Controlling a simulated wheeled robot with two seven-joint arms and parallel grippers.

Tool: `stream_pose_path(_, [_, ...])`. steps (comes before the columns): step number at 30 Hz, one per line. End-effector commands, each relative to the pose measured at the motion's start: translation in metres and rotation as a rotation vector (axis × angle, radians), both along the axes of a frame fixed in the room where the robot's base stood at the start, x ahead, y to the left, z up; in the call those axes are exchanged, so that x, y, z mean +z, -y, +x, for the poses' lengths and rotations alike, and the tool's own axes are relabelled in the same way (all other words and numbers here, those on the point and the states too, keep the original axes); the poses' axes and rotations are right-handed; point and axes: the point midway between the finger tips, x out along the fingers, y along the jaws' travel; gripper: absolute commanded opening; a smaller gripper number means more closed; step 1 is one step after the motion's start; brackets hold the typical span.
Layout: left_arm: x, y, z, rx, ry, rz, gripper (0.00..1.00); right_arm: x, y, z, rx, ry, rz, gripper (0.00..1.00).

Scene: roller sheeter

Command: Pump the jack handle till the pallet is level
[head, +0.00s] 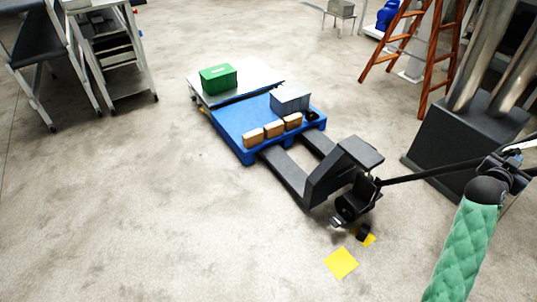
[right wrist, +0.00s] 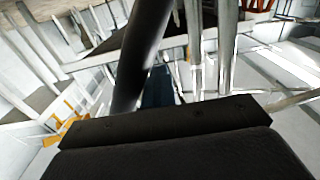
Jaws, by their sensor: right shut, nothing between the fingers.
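The black pallet jack (head: 320,185) stands on the floor in the middle right of the head view, with its forks under the near side of the blue pallet (head: 232,122). I cannot tell how far the pallet is tilted. The jack handle (head: 430,171) reaches out to the right from the jack, leaning low. My right gripper (head: 512,168) is at the handle's outer end, shut, with nothing seen held between its fingers. In the right wrist view a dark bar (right wrist: 146,50) rises just beyond the gripper. My left gripper is out of view.
The pallet carries a grey box (head: 290,98) and several tan blocks (head: 273,129). A green box (head: 218,79) sits on a pale platform (head: 252,72) behind. A dark machine base (head: 445,150) and orange ladder (head: 400,45) stand right. Yellow floor marks (head: 341,263) lie in front.

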Motion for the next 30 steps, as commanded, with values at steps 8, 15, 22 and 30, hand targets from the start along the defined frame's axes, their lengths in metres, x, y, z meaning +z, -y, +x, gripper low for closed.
stream_pose_path(8, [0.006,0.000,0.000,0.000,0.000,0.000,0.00,0.015,-0.016,0.020,0.001,0.002,0.004,0.00])
stream_pose_path(15, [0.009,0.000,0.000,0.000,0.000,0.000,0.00,0.034,-0.039,0.050,0.000,0.001,0.004,0.00])
stream_pose_path(22, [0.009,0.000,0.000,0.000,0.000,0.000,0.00,0.039,-0.044,0.057,-0.001,-0.003,0.000,0.00])
stream_pose_path(30, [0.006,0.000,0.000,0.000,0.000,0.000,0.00,0.055,-0.069,0.089,0.000,0.001,0.004,0.00])
